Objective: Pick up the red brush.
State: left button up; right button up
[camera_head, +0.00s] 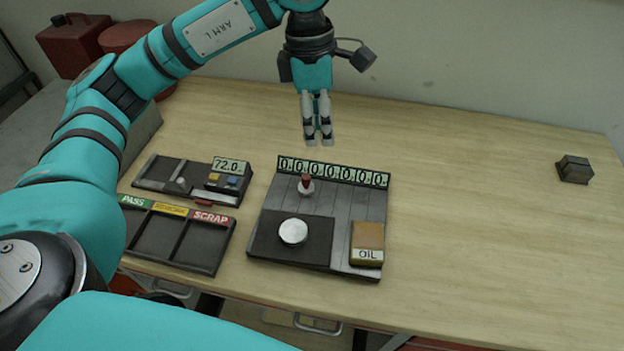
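A small upright piece with a red top and pale base, which seems to be the red brush (306,182), stands at the back of the grey slatted board (345,204) in the middle of the table. It is too small to make out bristles. My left gripper (318,140) hangs fingers down above the table, a little behind and above this piece, apart from it. Its two fingers show close side by side with nothing seen between them; the viewing angle hides how far apart they are. My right gripper is not in view.
The board also carries a number display (332,171), a silver disc (293,231) and an OIL box (367,243). Left are a 72.0 display unit (229,174) and a PASS/SCRAP tray (176,258). A dark block (574,169) sits far right. The right of the table is mostly clear.

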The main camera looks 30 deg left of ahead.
aim_at(306, 176)
pick_arm(q)
jog(key=shift+n+y, duration=0.3)
jog(key=shift+y, duration=0.4)
jog(key=a+f, duration=0.1)
jog(key=f, duration=0.2)
jog(key=a+f, duration=0.1)
jog(key=f, duration=0.3)
jog(key=a+f+p, duration=0.1)
jog(key=f, duration=0.2)
jog(key=shift+w+f, duration=0.1)
jog(key=shift+f, duration=0.3)
jog(key=f+p, duration=0.1)
jog(key=f, duration=0.1)
jog(key=f+p, duration=0.1)
jog(key=f, duration=0.2)
jog(key=shift+w, duration=0.2)
jog(key=shift+f, duration=0.25)
grip_shut()
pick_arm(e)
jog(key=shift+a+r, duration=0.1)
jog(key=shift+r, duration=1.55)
